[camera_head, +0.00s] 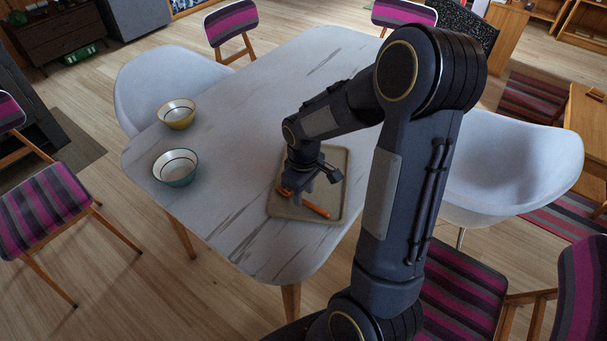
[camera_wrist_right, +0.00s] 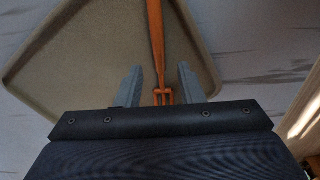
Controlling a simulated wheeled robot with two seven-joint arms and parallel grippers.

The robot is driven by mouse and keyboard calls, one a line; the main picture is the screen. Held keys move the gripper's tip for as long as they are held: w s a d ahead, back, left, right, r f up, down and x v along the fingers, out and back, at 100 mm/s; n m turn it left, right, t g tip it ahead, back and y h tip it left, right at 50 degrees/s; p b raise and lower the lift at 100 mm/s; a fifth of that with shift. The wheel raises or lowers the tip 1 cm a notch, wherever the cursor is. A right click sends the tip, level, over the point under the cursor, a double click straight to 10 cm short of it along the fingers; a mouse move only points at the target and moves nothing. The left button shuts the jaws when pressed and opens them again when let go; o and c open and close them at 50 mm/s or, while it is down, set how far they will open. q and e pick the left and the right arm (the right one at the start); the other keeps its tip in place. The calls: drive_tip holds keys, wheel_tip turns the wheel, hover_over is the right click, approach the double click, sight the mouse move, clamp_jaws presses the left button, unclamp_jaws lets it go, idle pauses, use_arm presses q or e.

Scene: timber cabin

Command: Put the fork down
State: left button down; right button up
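The orange fork (camera_head: 315,208) lies in the beige tray (camera_head: 343,182) on the table. In the right wrist view the fork (camera_wrist_right: 157,45) points its handle away from me, with its tines near the gripper's base. My right gripper (camera_head: 303,192) is low over the tray. In the right wrist view its two grey fingers (camera_wrist_right: 160,82) stand apart on either side of the fork's tine end, with a gap on both sides. Part of the fork is hidden behind the gripper in the head view. My left gripper is not in view.
A yellow bowl (camera_head: 177,115) and a teal bowl (camera_head: 175,169) stand at the left of the white marble-patterned table (camera_head: 260,105). White chairs (camera_head: 512,165) and striped chairs (camera_head: 45,212) surround it. The table's middle, left of the tray, is clear.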

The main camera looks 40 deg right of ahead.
wheel_tip(320, 180, up, 10)
drive_tip(key=p, duration=0.1)
drive_tip(key=s+a+r+m+t+y, duration=0.2)
drive_tip(key=s+a, duration=0.4)
drive_tip(key=s, duration=0.1)
drive_tip(key=s+a+r+m+t+y, duration=0.1)
drive_tip(key=s+a+r+m+t, duration=0.2)
drive_tip(key=s+a, duration=0.2)
drive_tip(key=s, duration=0.3)
drive_tip(key=shift+s+a+r+t+y, duration=0.2)
drive_tip(key=shift+a+r+t+y, duration=0.1)
drive_tip(key=shift+a+y, duration=0.1)
drive_tip(key=shift+r+p, duration=0.9)
